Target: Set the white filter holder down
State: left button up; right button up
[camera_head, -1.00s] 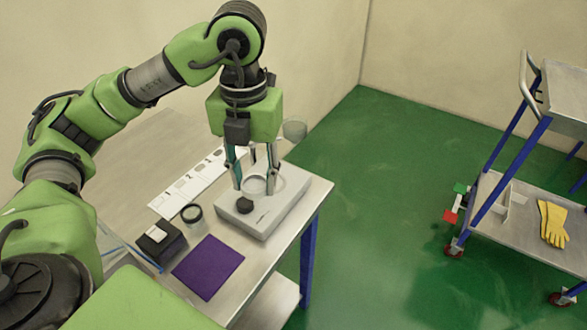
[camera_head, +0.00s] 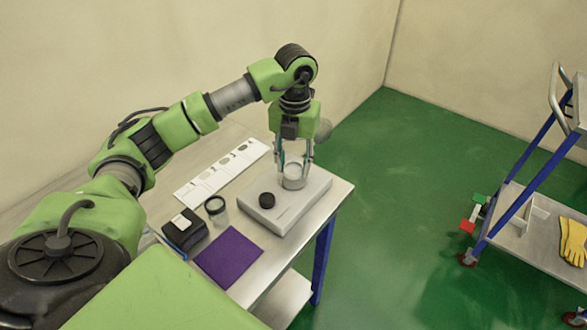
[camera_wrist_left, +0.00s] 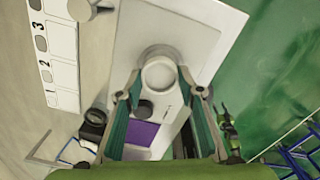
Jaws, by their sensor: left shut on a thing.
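The white filter holder (camera_wrist_left: 160,75) is a small round ring-like cup. It shows between my left fingertips in the left wrist view, and as a pale cup (camera_head: 293,179) in the head view. My left gripper (camera_head: 294,168) points down over the far part of a grey box-shaped device (camera_head: 300,208) and is shut on the holder, one finger on each side. The holder is at or just above the device's round seat; I cannot tell whether it touches. A black knob (camera_head: 267,200) sits on the device's near part.
A numbered white strip (camera_head: 215,177), a dark-rimmed jar (camera_head: 216,207), a black box (camera_head: 185,230) and a purple mat (camera_head: 230,258) lie left of the device. The table's right edge is close. A cart with yellow gloves (camera_head: 573,243) stands at the right.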

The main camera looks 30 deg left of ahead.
aim_at(293, 170)
pick_arm(q)
notch_tip(293, 170, down, 2)
jog(key=shift+f+p, duration=0.15)
jog(key=shift+p, duration=0.35)
jog(key=shift+s+f, duration=0.1)
jog(key=shift+f, duration=0.1)
pick_arm(e)
jog(key=shift+s+r, duration=0.55)
jog(key=shift+r, duration=0.15)
pick_arm(q)
jog(key=shift+f, duration=0.1)
jog(key=shift+f+b, duration=0.15)
jog(key=shift+b, duration=0.15)
jog(key=o, duration=0.9)
pick_arm(e)
jog(key=shift+d+f, duration=0.1)
jog(key=shift+d, duration=0.15)
